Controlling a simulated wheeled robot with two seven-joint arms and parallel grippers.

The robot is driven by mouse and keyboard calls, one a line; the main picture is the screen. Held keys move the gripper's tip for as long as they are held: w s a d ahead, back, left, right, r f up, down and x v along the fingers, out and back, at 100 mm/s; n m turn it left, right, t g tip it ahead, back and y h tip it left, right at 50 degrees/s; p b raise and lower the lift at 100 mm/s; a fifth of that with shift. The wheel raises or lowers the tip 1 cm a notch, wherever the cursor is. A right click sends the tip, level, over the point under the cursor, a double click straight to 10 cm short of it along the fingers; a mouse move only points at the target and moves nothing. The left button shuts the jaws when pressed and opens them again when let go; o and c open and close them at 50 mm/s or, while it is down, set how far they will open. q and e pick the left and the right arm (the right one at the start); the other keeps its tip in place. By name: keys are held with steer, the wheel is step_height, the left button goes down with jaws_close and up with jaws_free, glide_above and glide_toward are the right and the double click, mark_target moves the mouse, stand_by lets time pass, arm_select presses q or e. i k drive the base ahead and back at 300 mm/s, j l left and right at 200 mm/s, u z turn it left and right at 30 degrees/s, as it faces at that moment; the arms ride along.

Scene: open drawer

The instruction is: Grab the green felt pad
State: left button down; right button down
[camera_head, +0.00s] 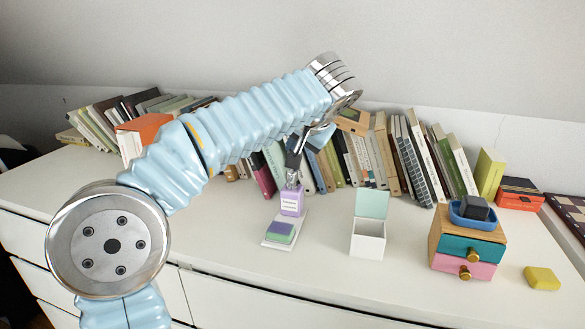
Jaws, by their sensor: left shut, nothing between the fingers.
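My left gripper (292,182) points down just above the lilac item, behind and above the green pad. Its fingers are shut and empty, and it is apart from the pad. I cannot tell whether the fingertips touch the lilac item. My right gripper is out of view.
An open white box (368,239) with a pale green lid stands right of the tray. A small cabinet (467,248) with teal and pink drawers carries a blue dish (470,219). A yellow block (541,278) lies further right. Books (420,150) line the wall. The front edge is clear.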

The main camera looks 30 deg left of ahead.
mark_target(277, 229)
steer(key=k, duration=1)
